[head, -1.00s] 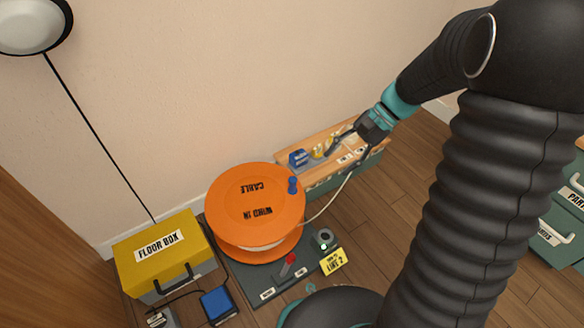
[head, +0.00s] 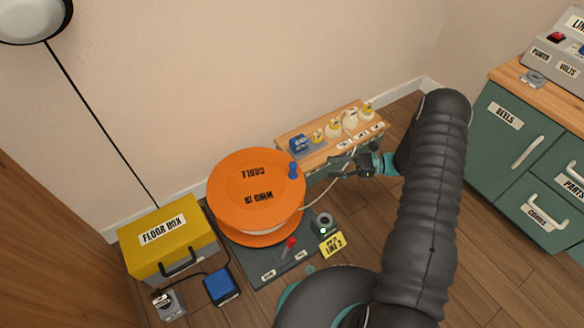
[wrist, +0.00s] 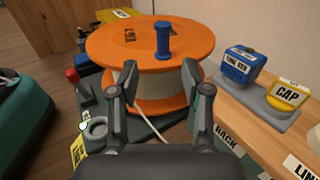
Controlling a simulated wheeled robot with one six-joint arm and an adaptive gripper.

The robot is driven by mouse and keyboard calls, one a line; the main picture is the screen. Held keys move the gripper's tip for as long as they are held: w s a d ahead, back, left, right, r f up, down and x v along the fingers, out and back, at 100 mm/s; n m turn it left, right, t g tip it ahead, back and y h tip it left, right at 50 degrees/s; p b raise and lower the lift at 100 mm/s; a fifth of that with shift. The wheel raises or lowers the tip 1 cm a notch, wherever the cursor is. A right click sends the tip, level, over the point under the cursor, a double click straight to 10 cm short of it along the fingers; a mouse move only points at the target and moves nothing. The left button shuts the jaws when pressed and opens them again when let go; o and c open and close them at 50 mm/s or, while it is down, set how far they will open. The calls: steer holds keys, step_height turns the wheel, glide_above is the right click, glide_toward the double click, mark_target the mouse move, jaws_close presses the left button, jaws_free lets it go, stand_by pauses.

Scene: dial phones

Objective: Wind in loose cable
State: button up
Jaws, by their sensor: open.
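The orange cable reel (head: 245,180) stands on a dark grey base (head: 262,268), its top marked "CABLE" and "WIND IN". A blue crank knob (head: 293,170) stands upright near the right edge of its top. It also shows in the wrist view (wrist: 163,42), beyond my fingertips. A pale cable (head: 325,196) leaves the reel's right side and runs toward the wooden rack. My gripper (head: 340,162) is just right of the reel. In the wrist view my gripper (wrist: 163,82) has its fingers apart and nothing between them but a view of the reel and cable. A red lever (head: 291,243) sits on the base.
The wooden rack (head: 318,157) by the wall holds a blue block (head: 299,144) and several yellow-and-white plugs. A yellow floor box (head: 165,240) stands left of the reel. A "LINE 2" tag (head: 331,244) lies at the base's right. Green cabinets (head: 510,140) stand far right, with floor between.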

mark_target(293, 169)
steer(key=shift+m, duration=0.3)
steer(key=a, duration=0.9)
steer(key=a+f, duration=0.1)
steer(key=a, duration=0.3)
steer(key=shift+s+a, duration=0.15)
steer(key=shift+a, duration=0.2)
jaws_close()
